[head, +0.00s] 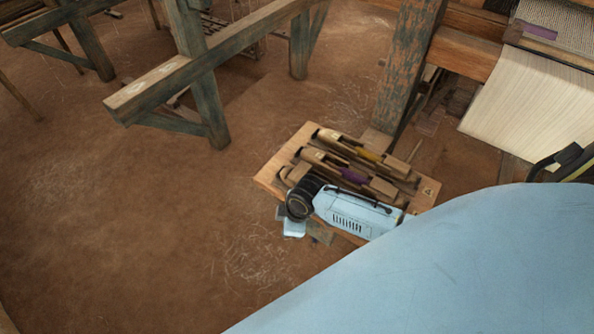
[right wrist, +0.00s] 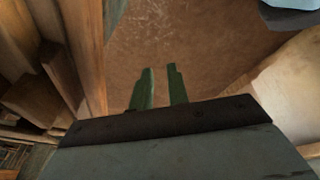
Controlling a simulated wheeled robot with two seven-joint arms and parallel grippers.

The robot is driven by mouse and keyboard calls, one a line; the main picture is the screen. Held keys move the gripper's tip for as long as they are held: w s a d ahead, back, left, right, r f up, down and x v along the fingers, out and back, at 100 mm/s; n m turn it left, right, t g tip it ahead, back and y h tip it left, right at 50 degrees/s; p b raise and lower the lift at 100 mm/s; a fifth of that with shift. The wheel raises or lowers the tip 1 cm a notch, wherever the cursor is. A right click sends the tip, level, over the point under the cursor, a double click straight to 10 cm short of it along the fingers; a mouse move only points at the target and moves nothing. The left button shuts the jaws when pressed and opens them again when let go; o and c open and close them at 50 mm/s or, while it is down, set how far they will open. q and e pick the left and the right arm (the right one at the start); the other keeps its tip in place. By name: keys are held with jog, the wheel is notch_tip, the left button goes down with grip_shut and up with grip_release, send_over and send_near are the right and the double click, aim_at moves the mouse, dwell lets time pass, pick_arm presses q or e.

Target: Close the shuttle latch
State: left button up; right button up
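Wooden shuttles lie side by side on a wooden board (head: 268,176) low above the floor in the head view. The far shuttle (head: 367,155) holds yellow thread and the nearer shuttle (head: 354,175) holds purple thread. No latch can be made out at this size.
A loom post (head: 408,70) stands behind the board. Pale cloth (head: 528,105) hangs at the right. A timber frame (head: 195,75) stands at the upper left. The earth floor (head: 130,220) at the left is clear. Wooden timbers (right wrist: 85,50) are close on the left in the right wrist view.

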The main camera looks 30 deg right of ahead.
jog(key=w+r+n, duration=0.5)
jog(key=r, duration=0.4)
jog(key=n+g+h, duration=0.2)
jog(key=n+g, duration=0.1)
jog(key=n, duration=0.4)
send_near(296, 175)
notch_tip(296, 175, down, 8)
jog(key=b, duration=0.3)
jog(key=shift+s+d+r, duration=0.1)
jog(key=shift+s+d, duration=0.05)
jog(key=shift+f, duration=0.35)
grip_shut()
pick_arm(q)
jog(key=f, duration=0.1)
jog(key=a+f, duration=0.1)
jog(key=w+f, duration=0.1)
jog(key=shift+a+f, duration=0.2)
